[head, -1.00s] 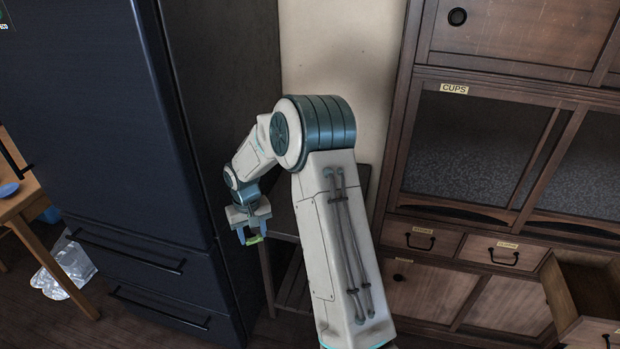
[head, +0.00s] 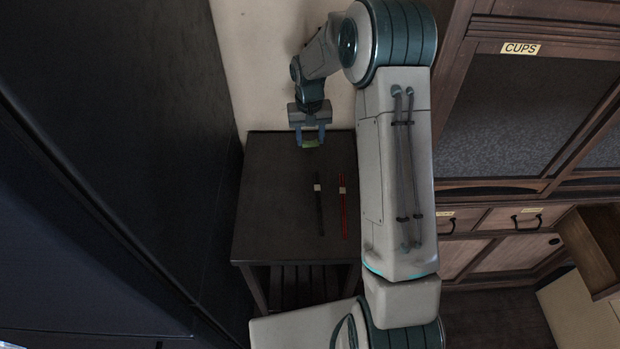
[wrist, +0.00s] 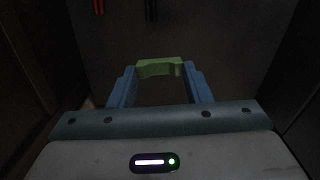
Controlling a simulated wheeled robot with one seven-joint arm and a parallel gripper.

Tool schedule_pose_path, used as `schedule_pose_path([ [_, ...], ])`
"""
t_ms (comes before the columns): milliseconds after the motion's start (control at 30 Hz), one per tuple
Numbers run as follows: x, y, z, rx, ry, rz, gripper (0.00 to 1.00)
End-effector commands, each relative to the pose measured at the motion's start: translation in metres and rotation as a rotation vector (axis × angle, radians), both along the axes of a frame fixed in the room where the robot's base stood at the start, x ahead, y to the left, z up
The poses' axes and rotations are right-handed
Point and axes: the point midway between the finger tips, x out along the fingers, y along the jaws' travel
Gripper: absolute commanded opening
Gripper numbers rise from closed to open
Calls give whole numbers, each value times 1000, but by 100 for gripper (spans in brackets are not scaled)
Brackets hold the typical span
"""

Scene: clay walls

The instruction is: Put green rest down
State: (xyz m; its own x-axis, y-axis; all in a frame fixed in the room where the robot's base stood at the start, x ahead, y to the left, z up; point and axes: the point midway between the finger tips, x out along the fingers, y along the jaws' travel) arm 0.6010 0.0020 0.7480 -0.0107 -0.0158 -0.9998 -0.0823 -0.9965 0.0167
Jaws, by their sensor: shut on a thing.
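The green rest (wrist: 160,67) is a small block with a dipped middle, held between the two blue fingers of my gripper (wrist: 161,84) in the wrist view. In the head view my gripper (head: 309,140) is over the far end of a small dark table (head: 275,180), with the green rest (head: 310,144) between its fingertips. The gripper is shut on the rest. I cannot tell for sure whether the rest touches the tabletop.
A black chopstick pair (head: 319,208) and a red pair (head: 343,210), each with a pale band, lie on the table. A dark fridge (head: 110,130) stands at left. A wooden cabinet labelled CUPS (head: 520,48) is at right, with an open drawer (head: 595,250). The table's left part is clear.

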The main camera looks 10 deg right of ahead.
Motion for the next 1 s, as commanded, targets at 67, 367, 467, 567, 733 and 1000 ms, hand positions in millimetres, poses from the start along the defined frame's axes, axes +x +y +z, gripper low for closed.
schedule_pose_path([
  [67, 8, 3, 2, 0, -9, -39, 23],
  [367, 15, 20, 14, 17, -8, -111, 23],
  [467, 13, 43, 1, 17, -8, -109, 23],
  [567, 11, 67, -14, 16, -8, -107, 23],
  [733, 9, 101, -33, 16, -9, -107, 23],
  [1000, 8, 119, -47, 17, -10, -112, 23],
])
